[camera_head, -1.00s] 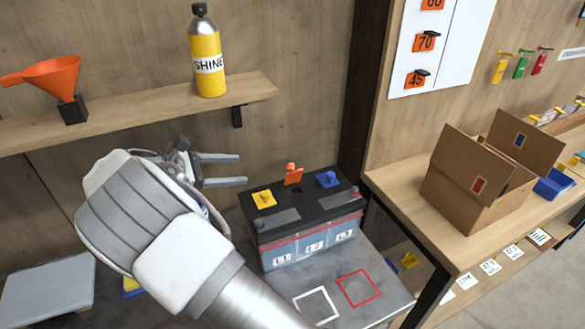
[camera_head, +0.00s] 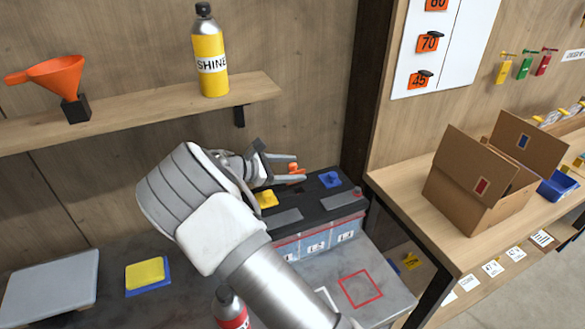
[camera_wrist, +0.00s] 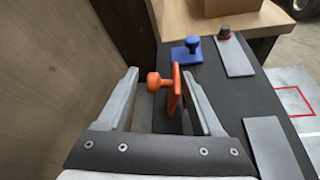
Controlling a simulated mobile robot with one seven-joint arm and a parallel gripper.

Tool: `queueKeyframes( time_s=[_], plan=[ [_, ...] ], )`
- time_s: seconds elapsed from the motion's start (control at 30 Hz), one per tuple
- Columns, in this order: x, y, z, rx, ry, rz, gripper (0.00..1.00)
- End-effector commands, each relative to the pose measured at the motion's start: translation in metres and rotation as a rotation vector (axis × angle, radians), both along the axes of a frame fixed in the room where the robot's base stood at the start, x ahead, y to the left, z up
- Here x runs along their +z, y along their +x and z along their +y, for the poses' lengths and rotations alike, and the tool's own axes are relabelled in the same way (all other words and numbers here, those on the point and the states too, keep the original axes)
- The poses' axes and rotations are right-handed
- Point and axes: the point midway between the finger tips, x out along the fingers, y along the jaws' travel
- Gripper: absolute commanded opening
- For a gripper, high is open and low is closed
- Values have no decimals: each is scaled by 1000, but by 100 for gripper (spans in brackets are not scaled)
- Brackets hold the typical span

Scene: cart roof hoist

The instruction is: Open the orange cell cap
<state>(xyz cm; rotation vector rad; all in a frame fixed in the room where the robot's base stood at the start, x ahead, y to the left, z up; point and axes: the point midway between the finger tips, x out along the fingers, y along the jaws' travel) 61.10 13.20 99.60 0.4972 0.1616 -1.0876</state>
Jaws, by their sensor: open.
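The orange cell cap (camera_wrist: 174,90) is on the black top of the battery (camera_head: 318,198). In the wrist view its plate stands upright, nearly edge-on, with its round knob pointing left. My gripper (camera_wrist: 160,74) is open, with one finger on each side of the cap; I cannot tell whether either finger touches it. In the head view the fingers partly hide the orange cap (camera_head: 296,169), and my gripper (camera_head: 300,168) reaches over the battery from the left. The blue cap (camera_head: 330,180) and yellow cap (camera_head: 266,199) lie flat on the battery top.
A wooden shelf (camera_head: 150,117) with a yellow bottle (camera_head: 211,55) and an orange funnel (camera_head: 56,76) is above on the wall. An open cardboard box (camera_head: 463,187) stands on the right bench. A red-labelled bottle (camera_head: 231,312) is near the front, close to my arm.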

Motion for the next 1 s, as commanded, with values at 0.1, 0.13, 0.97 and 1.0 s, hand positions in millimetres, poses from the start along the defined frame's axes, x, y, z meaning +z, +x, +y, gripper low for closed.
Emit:
queueKeyframes(
  time_s=[0.1,0.13,0.97,1.0],
  plan=[
    [-1,2,-3,0,0,0,68],
    [-1,2,-4,0,0,0,68],
    [1,4,-3,1,-6,14,0],
    [1,4,-2,1,-10,24,0]
  ],
)
